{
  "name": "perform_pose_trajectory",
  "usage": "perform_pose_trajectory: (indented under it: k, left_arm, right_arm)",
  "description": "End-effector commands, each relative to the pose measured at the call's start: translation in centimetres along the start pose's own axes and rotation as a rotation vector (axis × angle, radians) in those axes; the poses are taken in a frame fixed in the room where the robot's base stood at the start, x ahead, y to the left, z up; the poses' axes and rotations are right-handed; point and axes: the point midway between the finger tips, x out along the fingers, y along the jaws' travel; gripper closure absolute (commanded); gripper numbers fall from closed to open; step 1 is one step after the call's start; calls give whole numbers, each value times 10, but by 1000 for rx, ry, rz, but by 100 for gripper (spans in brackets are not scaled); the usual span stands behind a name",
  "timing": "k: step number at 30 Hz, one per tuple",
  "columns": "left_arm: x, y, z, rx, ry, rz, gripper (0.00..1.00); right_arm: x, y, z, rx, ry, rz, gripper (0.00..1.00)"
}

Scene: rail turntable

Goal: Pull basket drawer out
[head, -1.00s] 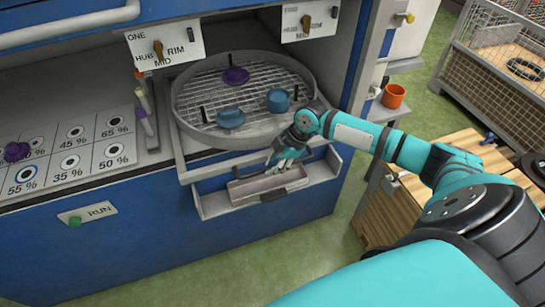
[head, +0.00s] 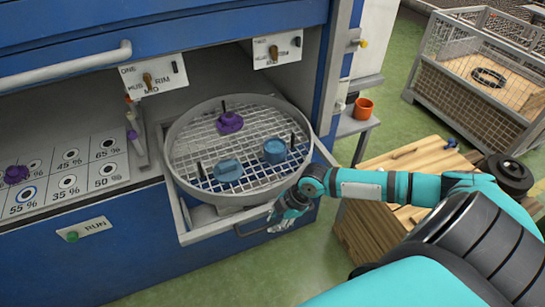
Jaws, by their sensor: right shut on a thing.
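The basket (head: 176,142) is a round grey wire-mesh tray with a raised rim. It sits on the pale drawer (head: 208,230), which stands out from the blue cabinet's front. Two blue lidded pieces (head: 228,170) (head: 274,150) and a purple knobbed piece (head: 229,121) lie on the mesh among thin black posts. The drawer's dark handle (head: 248,231) is at its front edge. My right gripper (head: 280,222) is at the right part of the handle and shut on it, its fingers partly hidden. My left gripper is not in view.
A percentage panel (head: 85,172) with a purple knob (head: 16,174) lies to the left, above a RUN button plate (head: 85,229). An orange cup (head: 363,109) stands on a small ledge. Green floor is clear in front.

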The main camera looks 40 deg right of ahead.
Motion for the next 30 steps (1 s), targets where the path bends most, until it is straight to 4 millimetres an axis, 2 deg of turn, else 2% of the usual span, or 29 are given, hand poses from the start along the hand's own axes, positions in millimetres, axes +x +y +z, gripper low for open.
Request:
perform_pose_trajectory:
  k: [11,12,16,17,26,30]
  left_arm:
    - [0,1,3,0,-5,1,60]
    - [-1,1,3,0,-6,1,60]
    - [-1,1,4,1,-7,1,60]
    - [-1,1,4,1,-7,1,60]
    - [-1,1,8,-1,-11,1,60]
    - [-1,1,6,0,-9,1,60]
  right_arm:
    - [0,-1,-1,0,2,2,100]
    - [0,-1,-1,0,2,2,80]
    - [0,0,0,0,1,2,64]
    - [0,-1,0,0,1,2,62]
    - [-3,0,0,-1,0,3,62]
    - [-20,0,1,-2,-2,3,62]
